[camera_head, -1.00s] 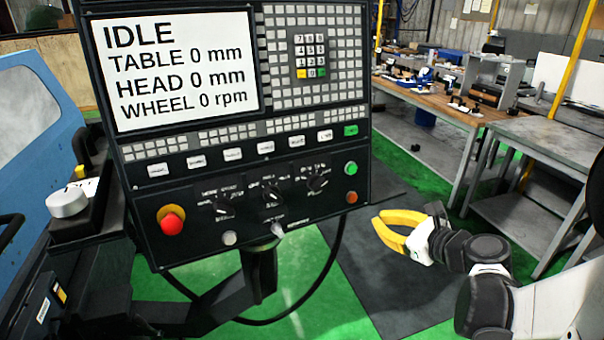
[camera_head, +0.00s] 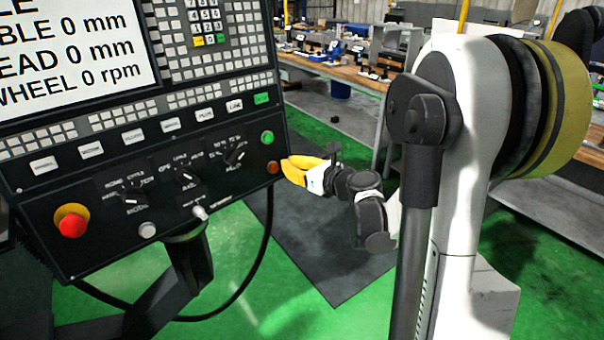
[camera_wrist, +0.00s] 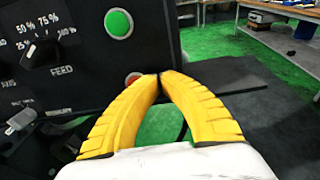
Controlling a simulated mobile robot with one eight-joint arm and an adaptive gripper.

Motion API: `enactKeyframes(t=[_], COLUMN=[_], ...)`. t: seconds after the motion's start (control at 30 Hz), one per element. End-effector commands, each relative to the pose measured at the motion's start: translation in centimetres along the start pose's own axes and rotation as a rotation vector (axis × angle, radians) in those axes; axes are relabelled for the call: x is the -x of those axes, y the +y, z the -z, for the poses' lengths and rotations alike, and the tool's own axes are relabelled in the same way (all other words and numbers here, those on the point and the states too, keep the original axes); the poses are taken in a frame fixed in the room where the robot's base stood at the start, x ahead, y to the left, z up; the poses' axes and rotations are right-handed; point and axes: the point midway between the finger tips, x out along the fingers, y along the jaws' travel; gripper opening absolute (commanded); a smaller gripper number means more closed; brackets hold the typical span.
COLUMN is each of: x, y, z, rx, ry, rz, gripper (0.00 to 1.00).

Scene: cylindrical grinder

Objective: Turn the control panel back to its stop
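The control panel (camera_head: 110,125), a black box with a screen, keys and knobs, fills the left of the head view, cut off at the top and left. Its lower right part shows at the upper left of the wrist view (camera_wrist: 75,85), with a green button and a red button partly covered by a finger. My gripper (camera_head: 284,168) has yellow fingers and is at the panel's lower right edge. In the wrist view its fingertips (camera_wrist: 160,76) meet, with nothing visible between them, overlapping the panel's lower right corner. I cannot tell whether they touch it.
A red stop button (camera_head: 72,222) is at the panel's lower left. A support arm (camera_head: 190,265) and a hanging cable are below the panel. A dark mat (camera_head: 325,250) lies on the green floor. A workbench (camera_head: 340,70) with small items stands behind.

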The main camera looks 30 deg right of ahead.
Motion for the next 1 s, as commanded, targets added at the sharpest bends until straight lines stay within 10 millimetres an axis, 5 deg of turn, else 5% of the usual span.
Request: enactKeyframes(t=[1.0], x=[-3.6], y=[-0.9], z=[-0.5], rx=[0.001], ry=[0.000], rz=[0.002], gripper=[0.00])
